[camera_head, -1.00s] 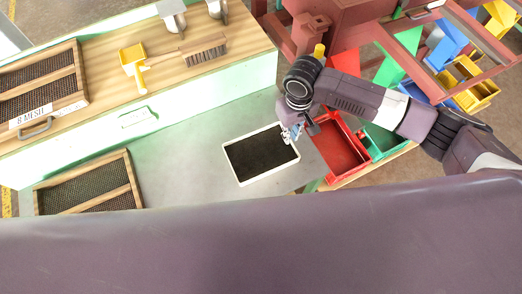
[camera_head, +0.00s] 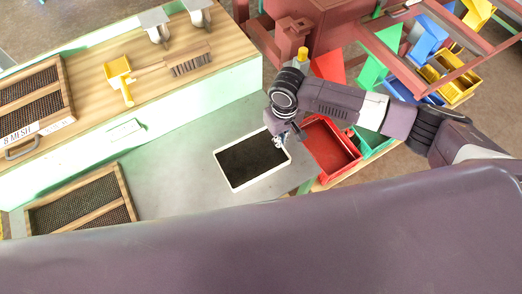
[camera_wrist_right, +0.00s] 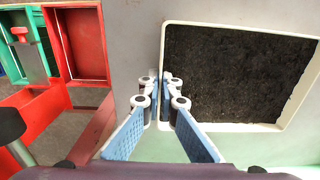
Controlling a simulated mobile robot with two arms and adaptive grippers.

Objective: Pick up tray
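The tray (camera_head: 252,160) is a shallow rectangle with a white rim and dark granular contents. It lies flat on the grey bench top. In the right wrist view, its rim (camera_wrist_right: 230,127) and dark contents fill the upper right. My right gripper (camera_head: 279,141) is at the tray's right edge in the head view. In the right wrist view its blue-padded fingers (camera_wrist_right: 160,88) stand on either side of the rim, with their tips close together and shut on it. My left gripper is not in view.
A red bin (camera_head: 331,150) and a green bin (camera_head: 372,141) stand right of the bench. A wooden mesh screen (camera_head: 82,201) lies at the left. A wooden shelf behind holds a yellow scoop (camera_head: 119,72) and a brush (camera_head: 188,62). Bare bench lies left of the tray.

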